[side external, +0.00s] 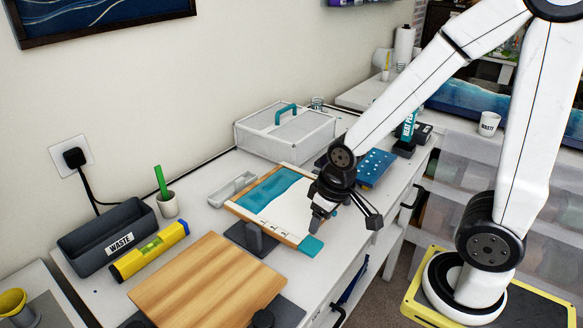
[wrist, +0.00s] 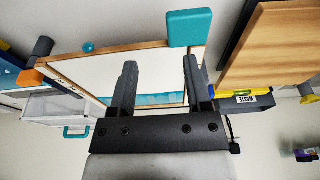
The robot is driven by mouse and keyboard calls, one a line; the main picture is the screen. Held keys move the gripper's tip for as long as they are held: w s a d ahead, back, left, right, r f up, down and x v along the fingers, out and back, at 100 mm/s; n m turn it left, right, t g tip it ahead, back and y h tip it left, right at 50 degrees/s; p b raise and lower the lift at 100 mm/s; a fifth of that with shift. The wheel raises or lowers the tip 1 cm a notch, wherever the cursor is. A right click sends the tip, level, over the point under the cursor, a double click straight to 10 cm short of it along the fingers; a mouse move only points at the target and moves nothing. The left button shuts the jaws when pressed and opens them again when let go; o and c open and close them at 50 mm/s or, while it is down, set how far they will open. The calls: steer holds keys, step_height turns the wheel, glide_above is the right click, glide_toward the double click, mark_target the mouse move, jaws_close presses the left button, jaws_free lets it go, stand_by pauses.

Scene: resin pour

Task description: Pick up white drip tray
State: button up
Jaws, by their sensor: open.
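A small, narrow, pale whitish tray (side external: 232,188), which looks like the drip tray, lies on the white worktop at the left of the framed board. I cannot make it out in the wrist view. My gripper (side external: 345,222) is above the right front edge of the board, apart from the tray, with the board between them. In the wrist view my gripper (wrist: 160,68) has its two fingers spread, with nothing held between them.
The wood-framed board (side external: 262,203) with teal resin sits tilted on a dark stand. A teal block (side external: 310,246) is at its front corner. A clear box (side external: 285,134) stands behind; a waste bin (side external: 107,236), yellow level (side external: 150,251) and wooden board (side external: 208,283) are at left and front.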

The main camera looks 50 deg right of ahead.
steer(key=shift+r, duration=0.1)
step_height(320, 180, up, 5)
steer(key=n+g+h, duration=0.3)
steer(key=n+h, duration=1)
steer(key=n, duration=0.5)
glide_above(235, 182)
steer(key=a, duration=0.5)
steer(key=shift+h, duration=0.3)
step_height(235, 182, down, 11)
steer(key=shift+s+r, duration=0.1)
steer(key=shift+r, duration=0.1)
steer(key=shift+x, duration=1.35)
steer(key=shift+d, duration=0.1)
steer(key=shift+x, duration=2.55)
steer(key=shift+w+f, duration=0.15)
steer(key=shift+w, duration=0.05)
